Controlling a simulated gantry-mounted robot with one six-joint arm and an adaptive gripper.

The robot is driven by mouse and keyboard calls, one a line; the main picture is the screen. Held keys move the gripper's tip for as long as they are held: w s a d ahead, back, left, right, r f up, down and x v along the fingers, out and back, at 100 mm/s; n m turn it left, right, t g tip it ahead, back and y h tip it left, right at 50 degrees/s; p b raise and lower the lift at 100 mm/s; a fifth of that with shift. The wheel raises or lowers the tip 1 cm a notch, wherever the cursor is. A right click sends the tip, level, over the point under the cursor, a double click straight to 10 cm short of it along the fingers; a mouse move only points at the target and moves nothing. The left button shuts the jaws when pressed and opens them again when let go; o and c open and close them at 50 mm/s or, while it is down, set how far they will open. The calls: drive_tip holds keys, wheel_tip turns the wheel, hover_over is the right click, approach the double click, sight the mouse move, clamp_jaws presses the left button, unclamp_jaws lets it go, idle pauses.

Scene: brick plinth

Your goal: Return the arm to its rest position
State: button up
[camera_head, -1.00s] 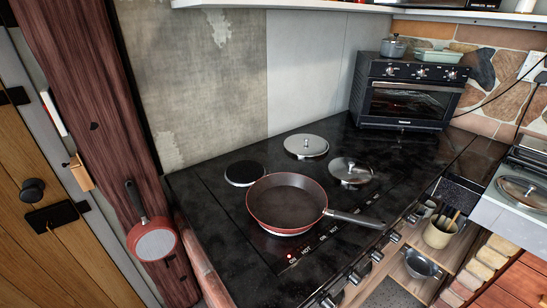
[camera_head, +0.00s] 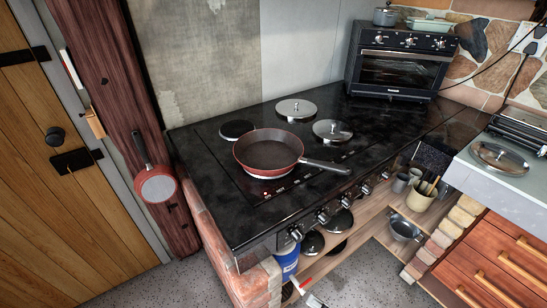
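My arm and my gripper do not show in the head view. A red frying pan (camera_head: 268,150) with a grey handle stands on the black cooktop (camera_head: 225,205), over a front burner. Its handle points right, toward the row of knobs. The pan is empty, and nothing is seen holding it.
Two steel lids (camera_head: 296,108) (camera_head: 332,130) lie on the cooktop near a bare burner (camera_head: 237,129). A black toaster oven (camera_head: 400,63) stands at the back. A red pan (camera_head: 155,186) hangs on the left post. Shelves (camera_head: 360,232) hold pots and a utensil cup (camera_head: 420,195). Speckled floor shows in front.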

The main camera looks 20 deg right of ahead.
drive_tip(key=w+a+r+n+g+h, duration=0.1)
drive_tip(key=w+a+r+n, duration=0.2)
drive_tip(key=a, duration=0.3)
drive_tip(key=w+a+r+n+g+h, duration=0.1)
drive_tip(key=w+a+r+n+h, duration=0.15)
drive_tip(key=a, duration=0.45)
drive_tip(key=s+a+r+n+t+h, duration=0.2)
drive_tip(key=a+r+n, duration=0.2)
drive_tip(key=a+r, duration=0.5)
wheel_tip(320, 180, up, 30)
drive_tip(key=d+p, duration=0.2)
drive_tip(key=p, duration=2.7)
